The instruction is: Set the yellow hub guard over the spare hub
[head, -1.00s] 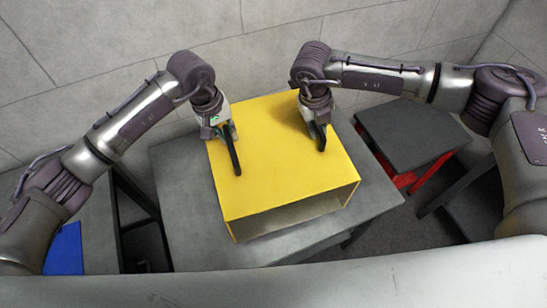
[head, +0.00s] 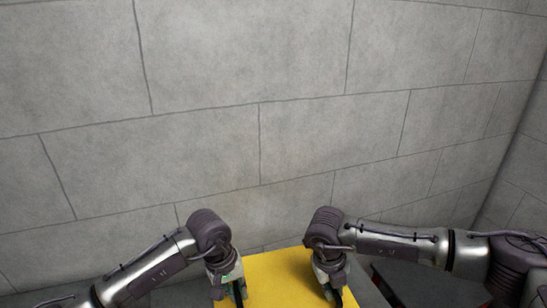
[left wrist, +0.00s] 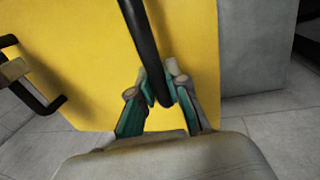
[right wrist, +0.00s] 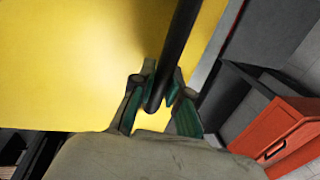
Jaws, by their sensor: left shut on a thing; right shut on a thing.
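The yellow hub guard (head: 282,278) is at the bottom edge of the head view, mostly cut off. It also fills much of the left wrist view (left wrist: 80,50) and the right wrist view (right wrist: 65,60). My left gripper (head: 238,298) is shut on one black handle (left wrist: 140,30) on the guard's top. My right gripper (head: 338,294) is shut on the other black handle (right wrist: 182,35). Whether the guard rests on the grey surface or hangs above it I cannot tell. The spare hub shows in no view.
A grey block wall (head: 270,120) fills most of the head view behind the arms. A grey surface (left wrist: 250,50) lies beside the guard in the left wrist view. A red cabinet (right wrist: 285,130) with a dark handle stands at the right in the right wrist view.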

